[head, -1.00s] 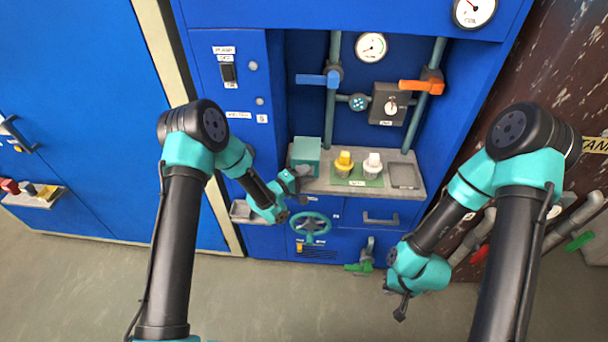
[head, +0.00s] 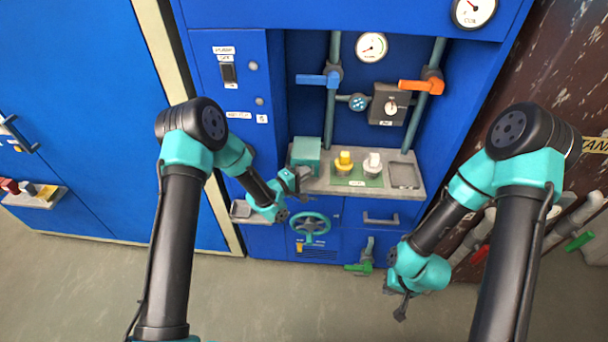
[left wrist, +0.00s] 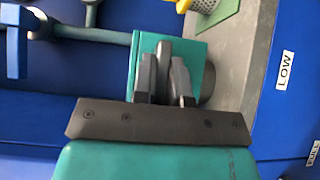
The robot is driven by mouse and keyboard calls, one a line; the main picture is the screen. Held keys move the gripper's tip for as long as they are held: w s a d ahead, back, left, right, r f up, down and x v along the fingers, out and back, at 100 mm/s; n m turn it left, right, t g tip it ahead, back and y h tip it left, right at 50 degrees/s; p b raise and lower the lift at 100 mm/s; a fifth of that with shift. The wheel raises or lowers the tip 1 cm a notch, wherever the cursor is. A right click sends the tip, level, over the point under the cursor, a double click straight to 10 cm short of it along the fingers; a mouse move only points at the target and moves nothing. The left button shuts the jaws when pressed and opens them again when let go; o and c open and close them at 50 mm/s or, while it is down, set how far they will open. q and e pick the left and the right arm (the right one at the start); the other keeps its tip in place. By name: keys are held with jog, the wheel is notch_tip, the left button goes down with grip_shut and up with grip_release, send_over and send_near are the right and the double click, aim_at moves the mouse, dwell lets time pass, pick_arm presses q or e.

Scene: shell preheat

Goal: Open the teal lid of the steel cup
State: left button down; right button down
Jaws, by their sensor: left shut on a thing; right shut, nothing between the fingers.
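The teal lid (head: 306,151) is a square teal piece at the left end of the grey shelf, and it also shows in the left wrist view (left wrist: 195,54). My left gripper (head: 303,180) is at its lower front edge. In the left wrist view the fingers (left wrist: 164,78) are closed on a narrow grey piece in front of the teal face. A dark rounded surface (left wrist: 208,84), possibly the steel cup, shows beside the fingers; the rest of the cup is hidden. My right gripper (head: 401,308) is shut and empty, low at the right, away from the shelf.
The shelf holds a green mat (head: 344,182) with a yellow-topped (head: 344,160) and a white-topped piece (head: 372,163), and a grey tray (head: 404,175). A teal handwheel (head: 309,225) is below. Pipes with a blue handle (head: 312,79) and an orange handle (head: 415,85) stand behind.

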pick_arm(q)
jog(key=shift+n+g+y, duration=0.3)
jog(key=shift+n, duration=0.1)
jog(key=r, duration=0.1)
jog(key=w+r, duration=0.1)
jog(key=r, duration=0.1)
jog(key=shift+w+r, duration=0.25)
jog(key=shift+r, duration=0.15)
jog(key=c, duration=1.2)
grip_release()
jog(key=shift+o, duration=0.2)
jog(key=v, duration=1.7)
jog(key=shift+s+a, duration=0.15)
